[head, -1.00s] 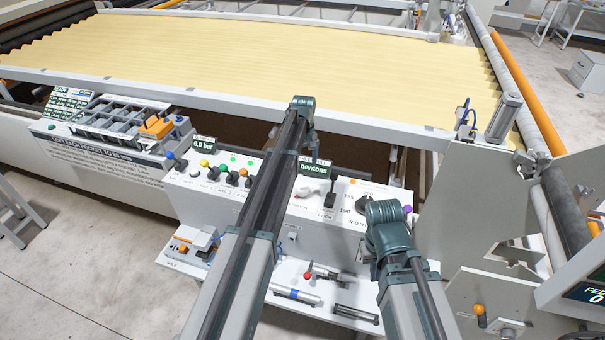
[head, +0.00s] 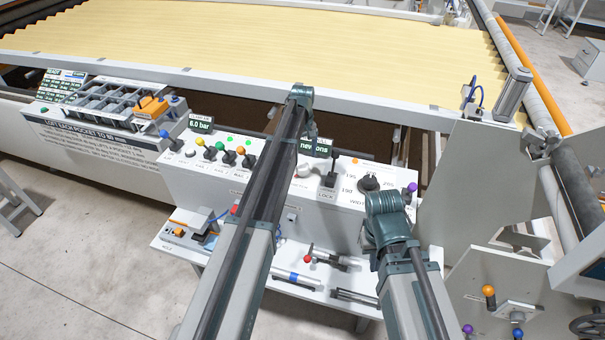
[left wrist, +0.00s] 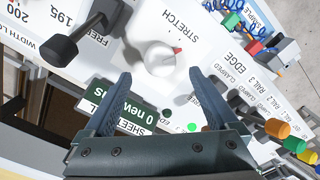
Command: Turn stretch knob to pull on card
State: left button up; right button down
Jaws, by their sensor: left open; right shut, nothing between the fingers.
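The white stretch knob (left wrist: 158,58) with a red pointer mark is in the left wrist view, beside the word STRETCH. My left gripper (left wrist: 160,76) is open, its two dark fingers on either side of the knob's near part; I cannot tell whether they touch it. A dark display reading 0 newtons (left wrist: 126,110) lies partly behind the left finger.
A black lever (left wrist: 70,45) stands near the knob, and a black dial (head: 369,184) is farther right. Several coloured-tip switches (head: 225,153) line the panel left of my arm. A shelf (head: 262,262) with tools is below. Yellow quilted fabric (head: 250,50) spans the back.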

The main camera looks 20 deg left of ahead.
aim_at(302, 166)
pick_arm(q)
notch_tip(302, 166, down, 7)
jog(key=b, duration=0.5)
jog(key=shift+r+b, duration=0.1)
jog(key=shift+b, duration=0.3)
jog(key=c, duration=1.4)
jog(key=shift+o, duration=0.2)
jog(key=shift+m, duration=0.3)
jog(key=m, duration=0.4)
jog(key=shift+m, duration=2)
